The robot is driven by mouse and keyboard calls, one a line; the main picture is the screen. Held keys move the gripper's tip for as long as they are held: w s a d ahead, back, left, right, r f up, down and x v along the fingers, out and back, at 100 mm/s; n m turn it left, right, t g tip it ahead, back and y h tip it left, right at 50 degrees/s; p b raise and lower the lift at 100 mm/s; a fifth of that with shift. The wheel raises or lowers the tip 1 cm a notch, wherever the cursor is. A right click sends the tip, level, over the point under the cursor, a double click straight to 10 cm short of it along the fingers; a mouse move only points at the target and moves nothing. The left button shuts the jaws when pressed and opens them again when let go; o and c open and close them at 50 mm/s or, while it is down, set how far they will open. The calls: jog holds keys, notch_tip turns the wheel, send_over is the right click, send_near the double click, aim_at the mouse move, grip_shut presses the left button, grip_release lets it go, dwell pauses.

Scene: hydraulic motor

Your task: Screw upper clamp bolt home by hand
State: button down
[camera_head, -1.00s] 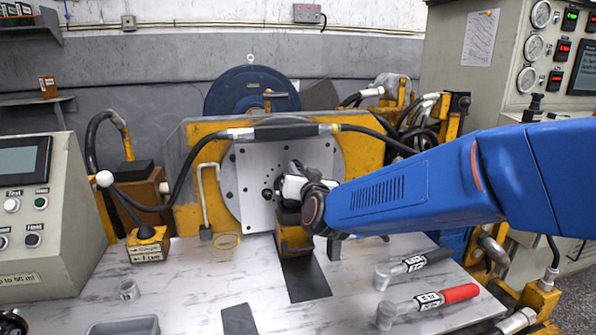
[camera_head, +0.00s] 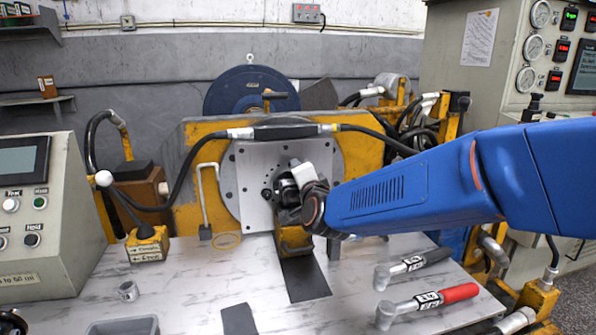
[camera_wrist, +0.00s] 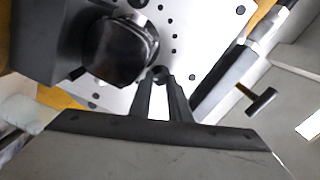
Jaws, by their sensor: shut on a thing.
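In the wrist view, my gripper (camera_wrist: 161,82) has its two dark fingers close together at a small dark bolt (camera_wrist: 160,72) at the face of the white plate (camera_wrist: 181,50). The fingers largely hide the bolt, and its seating depth cannot be told. The dark round hydraulic motor (camera_wrist: 122,50) is just left of the fingertips. In the head view, my gripper reaches in from the right in front of the plate (camera_head: 252,176), and its tips are hard to make out. The bolt cannot be made out there.
A yellow support (camera_head: 294,241) stands below the motor. A black hose (camera_head: 286,132) crosses above the plate. Two torque wrenches, one black-handled (camera_head: 427,258) and one red-handled (camera_head: 460,293), lie at the bench's right. A grey tray (camera_head: 124,327) and a small metal cup (camera_head: 129,291) are at front left.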

jog(key=shift+f+m, duration=0.1)
jog(key=shift+m, duration=2.1)
jog(key=c, duration=1.6)
grip_release()
jog(key=shift+c, duration=0.2)
jog(key=shift+f, duration=0.1)
